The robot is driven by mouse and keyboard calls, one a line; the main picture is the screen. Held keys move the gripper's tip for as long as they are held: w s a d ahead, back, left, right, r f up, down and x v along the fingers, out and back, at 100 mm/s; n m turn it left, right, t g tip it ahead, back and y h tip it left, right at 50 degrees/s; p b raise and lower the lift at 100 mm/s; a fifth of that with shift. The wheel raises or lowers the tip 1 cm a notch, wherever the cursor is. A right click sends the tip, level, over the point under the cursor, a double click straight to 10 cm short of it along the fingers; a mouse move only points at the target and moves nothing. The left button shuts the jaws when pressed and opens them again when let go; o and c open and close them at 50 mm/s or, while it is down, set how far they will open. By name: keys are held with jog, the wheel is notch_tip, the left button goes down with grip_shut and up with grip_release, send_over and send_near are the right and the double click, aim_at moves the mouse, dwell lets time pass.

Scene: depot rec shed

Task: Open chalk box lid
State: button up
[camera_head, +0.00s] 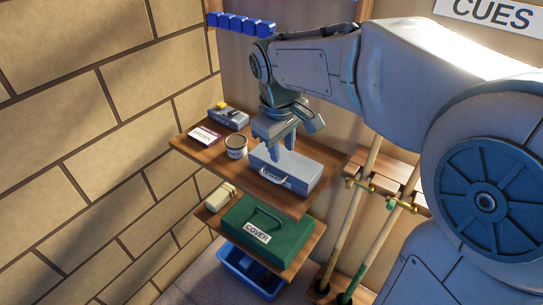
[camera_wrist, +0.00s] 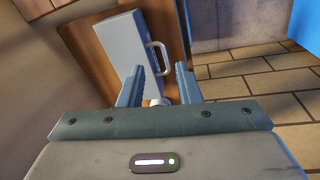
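The chalk box (camera_head: 287,176) is a grey, flat case with a handle (camera_head: 274,178) on its front and a small label too small to read surely. It sits on the upper wooden shelf with its lid down. My gripper (camera_head: 280,154) points down just over the box's left part. In the wrist view the box (camera_wrist: 128,45) lies beyond the fingertips, with its pale handle (camera_wrist: 161,57) facing right. The two fingers of my gripper (camera_wrist: 158,72) are apart with nothing held between them. Whether a fingertip touches the box cannot be told.
The upper shelf (camera_head: 202,155) also holds a brown-topped tin (camera_head: 236,147), a white-and-maroon packet (camera_head: 204,135) and a grey case with a yellow piece (camera_head: 228,117). Below are a green COVER box (camera_head: 285,238) and a blue bin (camera_head: 247,272). Cues (camera_head: 366,220) stand at right.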

jog(key=w+a+n, duration=0.2)
jog(key=a, duration=0.1)
send_near(273, 179)
jog(key=f, duration=0.5)
jog(key=w+f, duration=0.1)
jog(key=f, duration=0.1)
jog(key=shift+w+d+f+p, duration=0.1)
jog(key=shift+d+f+p, duration=0.05)
jog(key=shift+f+p, duration=0.15)
grip_shut()
